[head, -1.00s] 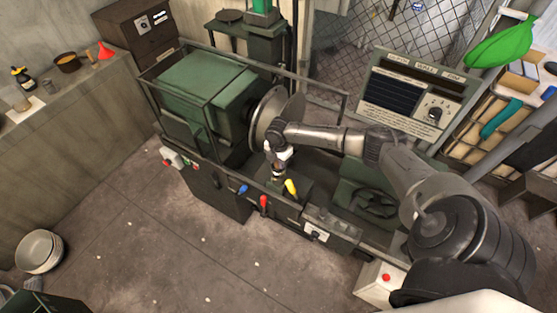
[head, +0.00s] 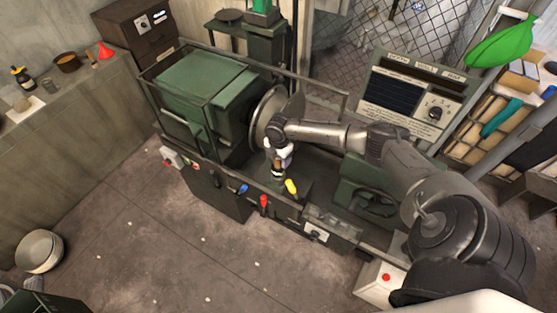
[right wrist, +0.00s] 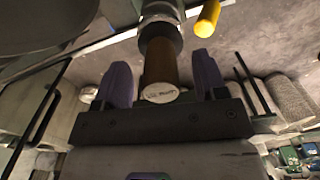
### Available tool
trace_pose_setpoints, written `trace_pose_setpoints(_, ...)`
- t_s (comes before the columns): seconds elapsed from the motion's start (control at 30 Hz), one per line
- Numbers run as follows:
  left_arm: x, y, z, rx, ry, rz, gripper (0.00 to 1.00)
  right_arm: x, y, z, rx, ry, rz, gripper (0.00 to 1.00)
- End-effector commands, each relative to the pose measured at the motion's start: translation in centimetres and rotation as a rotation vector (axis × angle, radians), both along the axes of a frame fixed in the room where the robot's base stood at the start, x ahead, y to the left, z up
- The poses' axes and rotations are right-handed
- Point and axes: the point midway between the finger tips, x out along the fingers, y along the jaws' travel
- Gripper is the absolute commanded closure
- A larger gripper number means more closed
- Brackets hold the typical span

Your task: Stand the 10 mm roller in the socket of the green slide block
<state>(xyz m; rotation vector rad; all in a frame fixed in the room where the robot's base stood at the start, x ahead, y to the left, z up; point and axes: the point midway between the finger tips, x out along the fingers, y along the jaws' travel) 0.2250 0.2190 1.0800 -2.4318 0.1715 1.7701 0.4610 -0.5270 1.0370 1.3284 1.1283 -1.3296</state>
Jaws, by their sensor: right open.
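My right gripper (head: 280,160) is over the middle of the lathe, beside the round faceplate. In the right wrist view, its two purple-grey fingers (right wrist: 163,80) stand apart, with a gap on each side of a brown cylinder with a pale, printed end, probably the roller (right wrist: 161,72). The roller's far end meets a grey metal round part (right wrist: 160,34); I cannot tell whether that is the socket. In the head view the roller (head: 278,172) shows as a small brown and dark piece below the fingers. I cannot make out the green slide block for certain. My left gripper is out of view.
The faceplate (head: 268,118) is close to the left of my right gripper. Blue, red and yellow (head: 291,187) lever knobs stand along the lathe's front. A rail runs behind. A control panel (head: 412,98) stands at the back right. The floor in front is clear.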

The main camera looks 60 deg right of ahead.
Motion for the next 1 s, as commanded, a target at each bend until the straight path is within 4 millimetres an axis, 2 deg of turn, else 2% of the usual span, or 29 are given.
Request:
trace_pose_setpoints(0.3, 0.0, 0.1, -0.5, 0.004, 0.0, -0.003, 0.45, 0.1, -0.1, 6.3, -0.002, -0.004, 0.002, 0.35)
trace_pose_setpoints(0.5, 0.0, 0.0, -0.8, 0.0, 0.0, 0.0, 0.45, 0.1, 0.0, 9.6, -0.002, -0.004, 0.001, 0.35)
trace_pose_setpoints(0.7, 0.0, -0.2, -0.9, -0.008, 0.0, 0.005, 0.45, 0.1, 0.0, 11.6, 0.0, -0.003, -0.001, 0.35)
trace_pose_setpoints(1.0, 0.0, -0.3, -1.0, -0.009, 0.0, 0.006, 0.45, 0.0, 0.0, 12.3, 0.0, -0.001, 0.0, 0.35)
